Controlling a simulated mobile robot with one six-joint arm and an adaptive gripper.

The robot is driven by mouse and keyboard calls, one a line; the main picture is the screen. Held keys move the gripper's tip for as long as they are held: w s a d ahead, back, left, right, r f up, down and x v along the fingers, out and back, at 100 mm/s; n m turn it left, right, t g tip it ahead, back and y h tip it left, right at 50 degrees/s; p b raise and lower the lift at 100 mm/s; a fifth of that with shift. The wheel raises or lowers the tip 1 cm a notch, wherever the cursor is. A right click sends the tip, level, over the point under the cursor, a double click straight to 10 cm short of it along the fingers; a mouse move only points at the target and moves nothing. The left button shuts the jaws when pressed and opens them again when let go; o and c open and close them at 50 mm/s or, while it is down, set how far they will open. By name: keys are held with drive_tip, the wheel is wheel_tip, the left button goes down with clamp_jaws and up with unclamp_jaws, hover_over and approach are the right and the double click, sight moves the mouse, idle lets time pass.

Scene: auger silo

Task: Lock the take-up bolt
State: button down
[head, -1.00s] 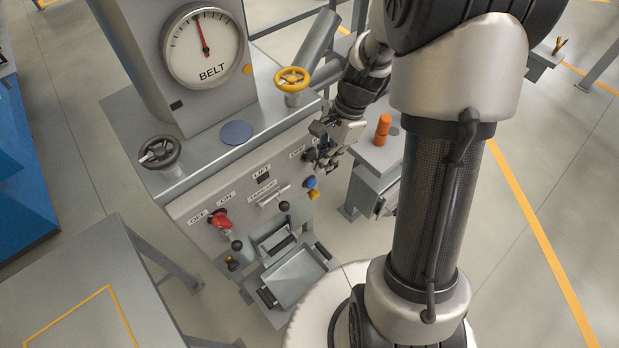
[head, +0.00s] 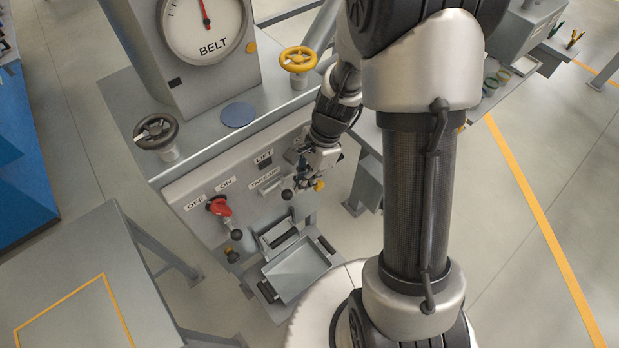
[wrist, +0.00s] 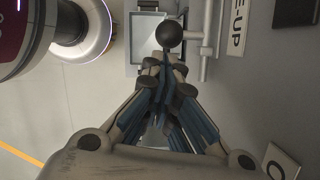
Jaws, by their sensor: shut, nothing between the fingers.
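The take-up bolt (head: 270,187) is a light metal slide on the front of the grey panel, below its TAKE-UP label. Its round black knob (head: 287,194) hangs at the right end. In the wrist view the knob (wrist: 172,35) is a dark ball beside a metal rod (wrist: 205,40), near the label ending "E-UP". My gripper (head: 304,182) is close to the panel, just right of the knob. In the wrist view my gripper (wrist: 167,66) has its fingers together and empty, with the tips right at the knob's edge. I cannot tell whether they touch it.
A red switch handle (head: 219,206) is on the panel's left. A metal tray (head: 296,271) sticks out below. Handwheels and the BELT gauge (head: 205,28) are above.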

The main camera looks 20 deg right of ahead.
sight(291, 194)
drive_tip(key=shift+s+a, duration=0.3)
drive_tip(key=shift+a, duration=0.6)
drive_tip(key=shift+s+a, duration=0.25)
drive_tip(key=shift+a, duration=0.6)
